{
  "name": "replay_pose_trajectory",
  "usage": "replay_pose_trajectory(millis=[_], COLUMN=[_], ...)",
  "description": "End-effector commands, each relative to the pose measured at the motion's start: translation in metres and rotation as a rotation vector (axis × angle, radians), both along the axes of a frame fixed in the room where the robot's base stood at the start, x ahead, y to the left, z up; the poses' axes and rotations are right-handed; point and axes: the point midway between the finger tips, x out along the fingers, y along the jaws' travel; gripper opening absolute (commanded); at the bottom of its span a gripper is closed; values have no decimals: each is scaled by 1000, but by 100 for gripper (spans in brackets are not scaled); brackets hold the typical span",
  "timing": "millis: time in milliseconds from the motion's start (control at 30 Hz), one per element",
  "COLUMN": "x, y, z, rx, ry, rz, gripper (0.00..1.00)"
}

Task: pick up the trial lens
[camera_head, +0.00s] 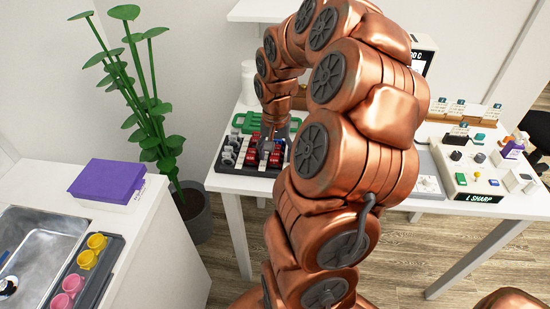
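A dark tray (226,169) stands at the left end of the white table. Small red pieces (252,157) and grey-white pieces (229,152) stand in it in rows; they may be trial lenses, but they are too small to be sure. My copper arm comes down from above, and my gripper (270,146) is low over the right part of the tray, among or just above the red pieces. Its fingers are small and dark here. I cannot tell whether they are open or shut, or whether they touch a piece.
A green handled item (248,121) lies behind the tray, and a white cylinder (249,84) stands farther back. A potted plant (192,212) and a counter with a purple box (107,181) are at the left.

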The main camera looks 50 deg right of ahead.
Motion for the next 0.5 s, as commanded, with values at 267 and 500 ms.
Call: replay_pose_trajectory(millis=[267,500], x=[0,0], y=[0,0], z=[0,0], rx=[0,0], ry=[0,0], rz=[1,1], gripper=[34,26])
